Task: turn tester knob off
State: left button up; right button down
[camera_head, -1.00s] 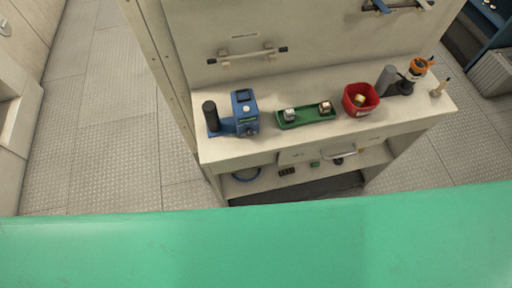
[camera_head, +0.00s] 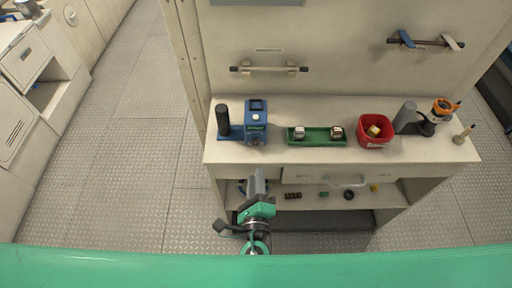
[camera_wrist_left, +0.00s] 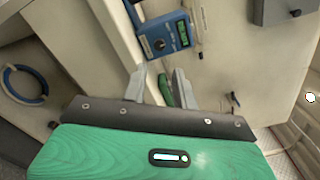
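The blue tester (camera_head: 256,125) stands at the left end of the bench top, beside a black upright cylinder (camera_head: 223,119). In the left wrist view the tester (camera_wrist_left: 179,36) shows a lit green display and a small dark round knob (camera_wrist_left: 159,45); the knob's setting is too small to read. My left gripper (camera_head: 260,180) is in front of the bench's front edge, below the tester in the picture and apart from it. In the left wrist view its two grey fingers (camera_wrist_left: 160,82) are spread with nothing held. My right gripper is not in view.
A green tray (camera_head: 316,143) with two small metal parts, a red bin (camera_head: 376,144) and an orange-topped tool (camera_head: 442,108) stand to the right. A shelf below holds small parts and a blue ring (camera_wrist_left: 10,78). A rail handle (camera_head: 268,69) is on the back panel.

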aim_at(256, 144)
pick_arm(q)
jog(key=w+p, duration=0.3)
jog(key=w, duration=0.7)
jog(key=shift+w, duration=0.3)
jog(key=c, duration=0.6)
jog(key=shift+f, duration=0.1)
grip_shut()
